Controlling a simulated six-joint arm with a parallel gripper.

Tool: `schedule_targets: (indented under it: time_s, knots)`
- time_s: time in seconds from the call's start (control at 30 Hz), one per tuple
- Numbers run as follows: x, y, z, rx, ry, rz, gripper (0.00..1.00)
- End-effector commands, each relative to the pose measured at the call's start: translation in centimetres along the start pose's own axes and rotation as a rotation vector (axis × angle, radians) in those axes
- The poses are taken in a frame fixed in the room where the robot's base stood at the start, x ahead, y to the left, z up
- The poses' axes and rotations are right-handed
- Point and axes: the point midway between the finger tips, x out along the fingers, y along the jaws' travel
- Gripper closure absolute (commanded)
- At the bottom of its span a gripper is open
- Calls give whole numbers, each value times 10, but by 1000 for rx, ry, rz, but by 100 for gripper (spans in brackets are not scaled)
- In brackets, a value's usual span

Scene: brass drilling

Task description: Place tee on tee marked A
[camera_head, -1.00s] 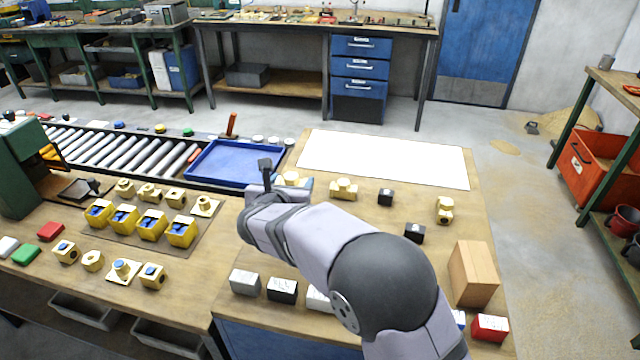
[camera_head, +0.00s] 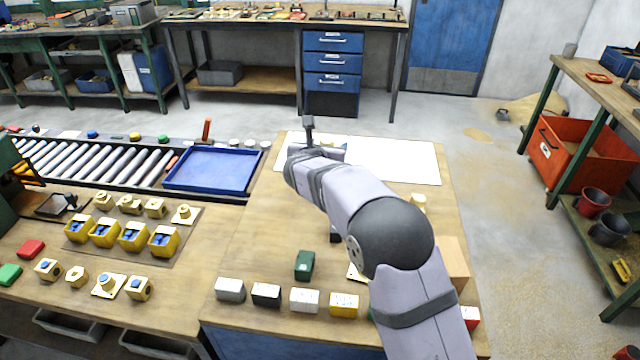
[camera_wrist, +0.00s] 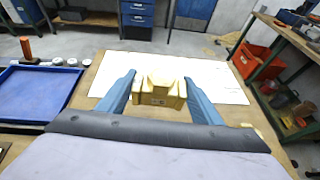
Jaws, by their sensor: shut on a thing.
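My gripper (camera_wrist: 160,92) has its two blue fingers closed on a brass tee (camera_wrist: 160,99), which shows between them in the wrist view. A small dark mark is on the tee's near face, too small to read. The held tee appears in front of the white sheet (camera_wrist: 220,80); its height above it cannot be told. In the head view my gripper (camera_head: 322,145) is over the near left part of the sheet (camera_head: 400,162), and my wrist hides the held tee. Another brass fitting (camera_head: 418,202) shows behind my arm. No letter A is readable.
A blue tray (camera_head: 212,170) and roller conveyor (camera_head: 85,160) lie left of the sheet. Yellow bins (camera_head: 133,237) and brass fittings stand on the left bench. A green block (camera_head: 304,264) and several labelled blocks line the near bench. My arm hides the bench's middle right.

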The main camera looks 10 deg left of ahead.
Motion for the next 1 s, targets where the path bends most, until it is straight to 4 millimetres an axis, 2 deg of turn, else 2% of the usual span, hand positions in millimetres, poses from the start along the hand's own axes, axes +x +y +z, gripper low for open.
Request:
schedule_targets:
  time_s: [0.07,0.13,0.37,0.47,0.8,1.0]
  knots:
    - [-1,9,8,-13,-6,35,82]
    - [-2,15,5,-27,-4,62,82]
    - [-2,18,3,-35,-5,86,82]
    - [1,18,-4,-36,-3,85,82]
    - [18,18,-46,-37,-4,84,82]
    - [22,18,-54,-34,-5,84,82]
